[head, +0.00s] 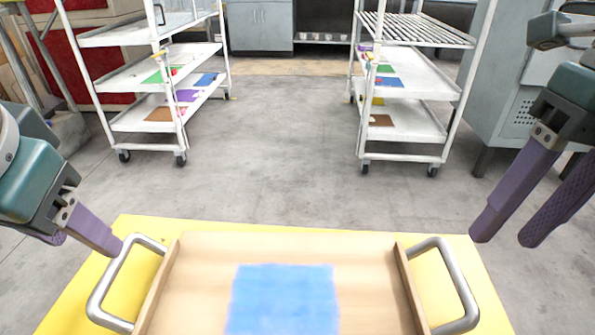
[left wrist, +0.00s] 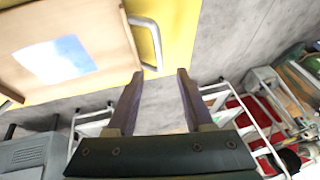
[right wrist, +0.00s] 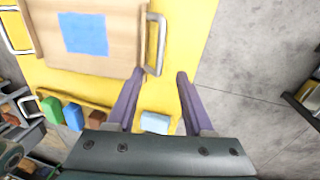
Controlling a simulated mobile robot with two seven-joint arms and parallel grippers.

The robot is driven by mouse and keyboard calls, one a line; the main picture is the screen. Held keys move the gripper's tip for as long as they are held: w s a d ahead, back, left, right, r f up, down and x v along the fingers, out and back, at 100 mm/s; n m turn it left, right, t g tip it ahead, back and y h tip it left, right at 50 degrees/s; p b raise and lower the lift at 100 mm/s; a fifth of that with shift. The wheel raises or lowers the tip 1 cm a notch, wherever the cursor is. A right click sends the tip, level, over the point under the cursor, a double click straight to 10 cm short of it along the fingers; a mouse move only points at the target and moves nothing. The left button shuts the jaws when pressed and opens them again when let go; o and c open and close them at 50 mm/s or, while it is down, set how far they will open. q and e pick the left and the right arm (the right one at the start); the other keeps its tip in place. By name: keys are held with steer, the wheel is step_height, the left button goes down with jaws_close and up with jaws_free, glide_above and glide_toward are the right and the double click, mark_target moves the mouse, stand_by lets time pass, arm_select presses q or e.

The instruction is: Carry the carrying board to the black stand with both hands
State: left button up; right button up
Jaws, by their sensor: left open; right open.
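The carrying board (head: 205,285) is a shallow light wooden tray with a blue square on its floor and a metal handle at each side. It lies on a yellow tabletop (head: 80,310). My left gripper (head: 85,242) is open, with one fingertip close to the left handle (head: 101,290); I cannot tell if they touch. In the left wrist view, that handle (left wrist: 148,40) is just beyond the open fingers. My right gripper (head: 506,238) is open and apart, up and right of the right handle (head: 458,280). No black stand can be made out.
Two white wheeled shelf carts, left (head: 100,78) and right (head: 425,88), stand beyond the table with clear floor (head: 275,130) between. Grey cabinets stand behind (head: 260,25) and at right (head: 505,85). Coloured blocks (right wrist: 73,117) lie by the table edge in the right wrist view.

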mark_target(116, 260)
arm_select(q)
steer(key=shift+d, duration=0.2)
arm_select(e)
steer(key=shift+d, duration=0.15)
steer(key=shift+f, duration=0.1)
arm_select(q)
steer(key=x, duration=1)
steer(key=shift+a, duration=0.1)
arm_select(e)
steer(key=f, duration=0.3)
steer(key=a+f, duration=0.1)
steer(key=f, duration=0.2)
steer(key=a+f, duration=0.1)
steer(key=f, duration=0.2)
steer(key=shift+f, duration=0.25)
arm_select(q)
steer(key=shift+r, duration=0.1)
jaws_close()
arm_select(e)
jaws_close()
